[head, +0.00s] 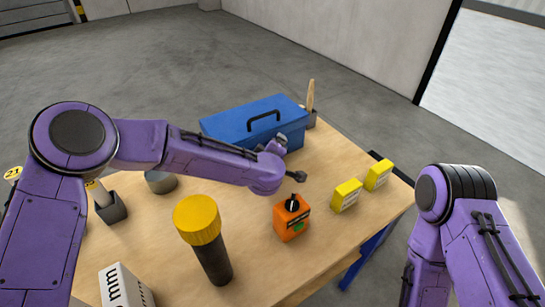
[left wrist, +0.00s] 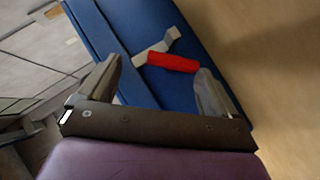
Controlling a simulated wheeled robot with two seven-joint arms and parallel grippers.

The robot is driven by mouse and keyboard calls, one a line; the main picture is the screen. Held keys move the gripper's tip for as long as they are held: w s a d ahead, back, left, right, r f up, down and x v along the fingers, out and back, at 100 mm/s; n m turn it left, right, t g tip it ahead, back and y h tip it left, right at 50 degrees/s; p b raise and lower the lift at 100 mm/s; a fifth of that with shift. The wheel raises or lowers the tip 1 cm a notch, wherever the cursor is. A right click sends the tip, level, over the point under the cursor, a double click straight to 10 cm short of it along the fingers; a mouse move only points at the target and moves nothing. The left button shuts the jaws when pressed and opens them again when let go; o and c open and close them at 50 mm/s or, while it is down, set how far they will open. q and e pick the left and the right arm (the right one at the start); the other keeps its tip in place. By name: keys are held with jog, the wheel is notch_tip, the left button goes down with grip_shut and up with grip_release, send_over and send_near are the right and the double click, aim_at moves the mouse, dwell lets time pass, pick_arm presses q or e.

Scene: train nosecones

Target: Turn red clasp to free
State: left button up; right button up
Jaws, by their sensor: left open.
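The blue toolbox (head: 240,124) with a black handle stands at the back of the wooden table in the head view; it also shows in the left wrist view (left wrist: 105,45). The red clasp (left wrist: 172,62) lies on its blue face beside a light grey metal piece (left wrist: 158,46). In the head view the clasp is hidden behind my left arm. My left gripper (left wrist: 158,70) is open, with one finger on each side of the clasp and none seen touching it. In the head view this gripper (head: 289,158) is at the toolbox's near side. My right gripper is out of view.
On the table (head: 262,268) stand an orange box with a black knob (head: 290,224), two yellow boxes (head: 346,195), a yellow-topped torch (head: 207,240) and a white box (head: 123,287). A brush holder (head: 311,118) is behind the toolbox's right end.

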pick_arm(q)
jog(key=w+d+r+b+v, duration=0.1)
jog(key=r+b+v, duration=0.1)
jog(key=v, duration=1.5)
jog(key=shift+r+b, duration=0.3)
jog(key=shift+r, duration=0.2)
jog(key=shift+d, duration=0.1)
